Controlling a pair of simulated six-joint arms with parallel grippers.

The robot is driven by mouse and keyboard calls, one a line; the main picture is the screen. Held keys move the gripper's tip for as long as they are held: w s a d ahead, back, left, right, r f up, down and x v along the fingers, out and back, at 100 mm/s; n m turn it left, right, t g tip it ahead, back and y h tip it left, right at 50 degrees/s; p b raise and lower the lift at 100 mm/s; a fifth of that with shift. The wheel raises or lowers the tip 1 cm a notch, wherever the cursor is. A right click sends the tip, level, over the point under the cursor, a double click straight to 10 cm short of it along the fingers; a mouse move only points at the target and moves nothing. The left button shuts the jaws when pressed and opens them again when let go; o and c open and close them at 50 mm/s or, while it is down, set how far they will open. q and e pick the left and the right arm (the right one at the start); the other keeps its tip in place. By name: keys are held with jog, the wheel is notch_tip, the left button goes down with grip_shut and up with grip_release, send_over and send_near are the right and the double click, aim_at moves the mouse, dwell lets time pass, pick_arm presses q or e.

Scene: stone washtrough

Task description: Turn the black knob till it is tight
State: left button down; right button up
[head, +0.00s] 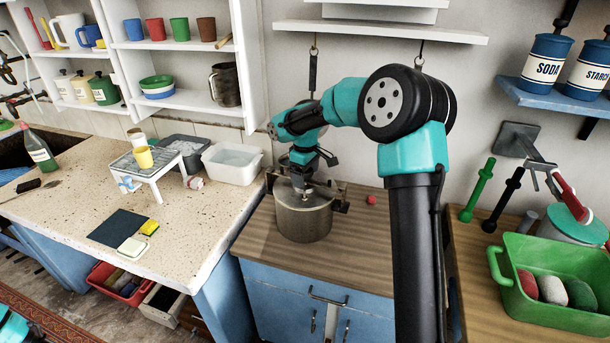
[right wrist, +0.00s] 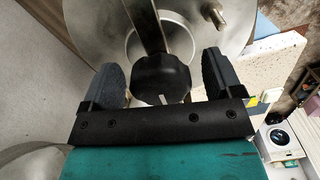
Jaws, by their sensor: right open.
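The black knob (right wrist: 162,76) shows in the right wrist view, with a pale mark on its near edge. It sits on a metal bar (right wrist: 146,22) that crosses a round metal lid (right wrist: 95,30). My right gripper (right wrist: 163,72) is open, with one finger on each side of the knob and a visible gap on both sides. In the head view my right gripper (head: 305,184) points down over the metal pot (head: 304,220) on the wooden counter. There the gripper hides the knob. My left gripper is out of view.
A small red object (head: 371,199) lies on the counter right of the pot. A white basin (head: 232,163) and a small white stand (head: 150,172) are on the speckled worktop to the left. A green tub (head: 540,314) is at the right. The counter before the pot is clear.

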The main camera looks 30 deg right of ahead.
jog(key=shift+r, duration=0.15)
jog(key=shift+r, duration=3.9)
